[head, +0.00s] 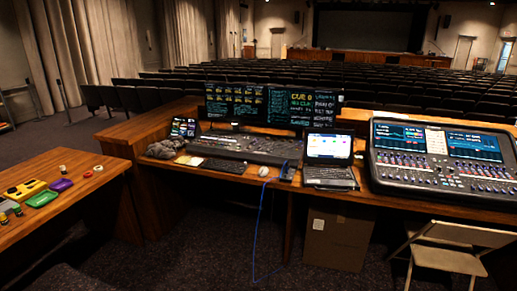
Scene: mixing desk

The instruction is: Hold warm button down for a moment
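No button that I can pick out as the warm button shows; labels are too small to read. A yellow box (24,190) with dark spots on top lies on the wooden side table at the far left. A green box (41,199) and a purple box (60,185) lie beside it. A long dark control desk (245,147) with many small keys stands on the main desk below two monitors. A large mixing console (443,188) with lit screens and rows of faders stands at the right. My gripper is not in view.
An open laptop (329,146) and a black keyboard (224,166) are on the main desk. A folding chair (447,258) stands at the front right, and a cardboard box (336,240) is under the desk. A blue cable (262,212) hangs to the carpet. Open carpet (200,240) lies in front.

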